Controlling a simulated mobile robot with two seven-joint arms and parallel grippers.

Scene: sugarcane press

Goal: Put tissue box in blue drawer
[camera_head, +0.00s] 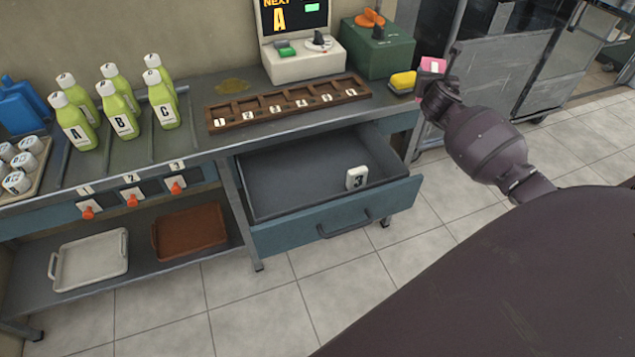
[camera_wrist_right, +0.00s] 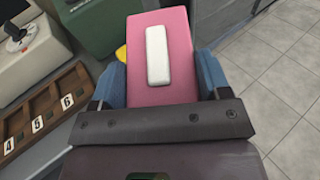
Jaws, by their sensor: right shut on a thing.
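The pink tissue box (camera_head: 432,65), with a white tissue strip on top, is in my right gripper (camera_head: 437,78). In the right wrist view the tissue box (camera_wrist_right: 185,45) sits between the two blue fingers of the right gripper (camera_wrist_right: 160,85), which is shut on it. The gripper holds it at the right end of the counter, beside a yellow sponge. The blue drawer (camera_head: 335,224) is pulled open below the counter, left of and lower than the gripper. A white block marked 3 (camera_head: 356,178) is inside it; the rest of its floor looks bare. My left gripper is not in view.
A wooden slot rack (camera_head: 287,104) lies on the counter above the drawer. Green bottles (camera_head: 120,115) stand at left. Tiled floor in front is clear.

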